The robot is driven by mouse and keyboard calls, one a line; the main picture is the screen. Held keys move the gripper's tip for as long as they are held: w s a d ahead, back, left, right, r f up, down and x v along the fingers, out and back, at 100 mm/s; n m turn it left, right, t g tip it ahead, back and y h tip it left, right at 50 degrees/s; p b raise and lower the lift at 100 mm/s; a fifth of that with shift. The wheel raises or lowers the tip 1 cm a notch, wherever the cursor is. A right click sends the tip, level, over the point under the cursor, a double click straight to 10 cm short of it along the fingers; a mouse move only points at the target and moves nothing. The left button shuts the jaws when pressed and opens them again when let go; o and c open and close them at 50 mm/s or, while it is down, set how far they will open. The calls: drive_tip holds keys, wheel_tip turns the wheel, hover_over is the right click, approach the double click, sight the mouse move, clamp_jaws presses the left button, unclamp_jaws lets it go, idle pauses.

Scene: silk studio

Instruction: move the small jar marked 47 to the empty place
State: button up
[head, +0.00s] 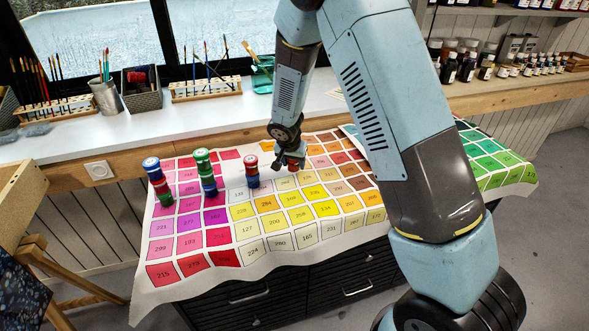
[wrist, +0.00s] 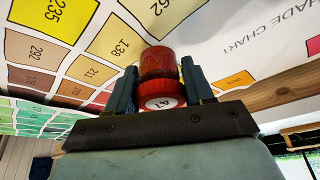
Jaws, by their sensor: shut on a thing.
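The small red jar (wrist: 158,75) is between the fingers of my gripper (wrist: 163,88) in the wrist view. Its white lid label reads 47, turned in the picture. In the head view my gripper (head: 290,158) is over the shade chart, right of the stacks, with a little of the red jar (head: 293,167) showing below it. Several small jars stand in stacks: a left stack (head: 158,180) with a blue top jar, a middle stack (head: 205,172) with a green top jar, and a right stack (head: 252,171), red over blue. I cannot tell which place is the empty one.
The cloth shade chart (head: 190,285) with numbered colour squares covers the table and has wavy edges. Brush racks (head: 205,88), a metal cup (head: 107,98) and a grey basket (head: 141,90) stand on the sill behind. The chart's front half is clear.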

sight(294, 169)
drive_tip(key=shift+f, duration=1.5)
drive_tip(key=shift+f, duration=0.1)
drive_tip(key=o, duration=1.1)
drive_tip(key=shift+c, duration=0.2)
